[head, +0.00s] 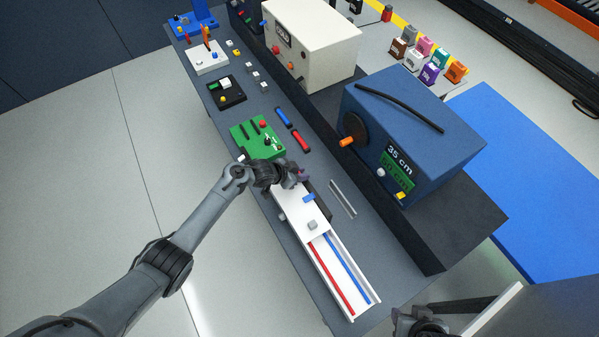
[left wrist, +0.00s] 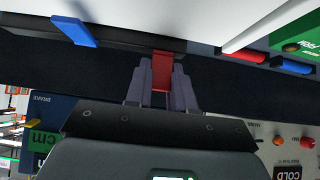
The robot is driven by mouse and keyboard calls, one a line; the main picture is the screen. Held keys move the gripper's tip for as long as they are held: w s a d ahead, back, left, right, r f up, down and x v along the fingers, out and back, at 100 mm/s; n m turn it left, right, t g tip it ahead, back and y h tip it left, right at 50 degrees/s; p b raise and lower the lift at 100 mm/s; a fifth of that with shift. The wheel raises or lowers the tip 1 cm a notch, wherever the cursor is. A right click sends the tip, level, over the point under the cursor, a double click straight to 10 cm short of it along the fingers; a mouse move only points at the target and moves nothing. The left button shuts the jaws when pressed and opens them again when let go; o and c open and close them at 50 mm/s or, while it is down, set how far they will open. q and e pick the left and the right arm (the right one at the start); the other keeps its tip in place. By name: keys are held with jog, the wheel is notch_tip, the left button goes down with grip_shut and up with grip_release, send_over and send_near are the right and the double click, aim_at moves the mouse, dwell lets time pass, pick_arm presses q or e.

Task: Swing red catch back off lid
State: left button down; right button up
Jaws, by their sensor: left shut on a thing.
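A long white tank (head: 371,301) lies on the grey bench, with a red and a blue strip inside its open near end. A white lid (head: 300,213) with a small grey knob covers its far part. A blue catch (head: 308,198) sits at the lid's edge; it also shows in the left wrist view (left wrist: 72,30). My left gripper (head: 298,177) is at the lid's far end. In the left wrist view, its fingers (left wrist: 160,92) are shut on the red catch (left wrist: 162,68). The red catch is hidden in the head view.
A green panel (head: 257,138) stands just beyond the tank. A blue machine (head: 425,110) with a display and an orange handle is to the right. A red bar (head: 301,140) and a blue bar (head: 283,117) lie nearby. Part of my right arm shows at bottom right.

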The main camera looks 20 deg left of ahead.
dwell(0.3)
pick_arm(q)
jog(key=c, duration=1)
grip_release()
jog(key=shift+o, duration=0.2)
jog(key=shift+s+a+r, duration=0.25)
jog(key=shift+s+r, duration=0.05)
jog(key=shift+r, duration=0.15)
jog(key=v, duration=0.9)
jog(key=shift+s+r+p, duration=0.15)
jog(key=shift+s+p, duration=0.05)
jog(key=shift+p, duration=0.25)
jog(key=shift+a, duration=0.15)
